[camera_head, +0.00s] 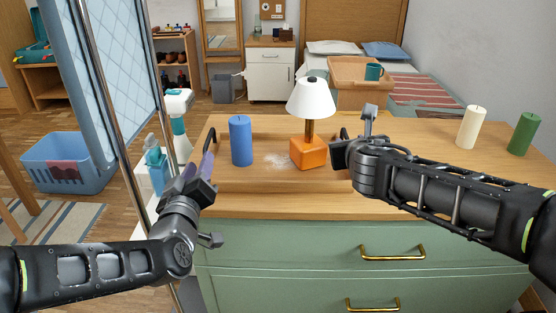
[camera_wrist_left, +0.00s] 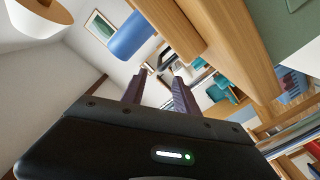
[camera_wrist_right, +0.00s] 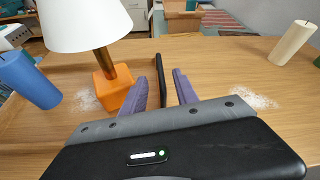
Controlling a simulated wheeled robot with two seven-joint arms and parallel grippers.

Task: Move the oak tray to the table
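The oak tray (camera_head: 262,184) appears to be the low wooden piece on the dresser top, with a dark upright handle at each end. A blue candle (camera_head: 241,141) and an orange-based lamp (camera_head: 309,153) stand on it. Its edges blend with the dresser wood. My left gripper (camera_head: 207,155) is at the left handle; its fingers are apart in the left wrist view (camera_wrist_left: 160,82). My right gripper (camera_head: 342,150) is at the right handle. In the right wrist view its fingers (camera_wrist_right: 161,82) stand apart, with a dark bar between them. Contact cannot be told.
The green dresser (camera_head: 300,245) has brass drawer handles. Cream (camera_head: 470,128) and green (camera_head: 523,134) candles stand at its right. Bottles and a blue basket (camera_head: 70,173) are left. Floor beyond is partly clear.

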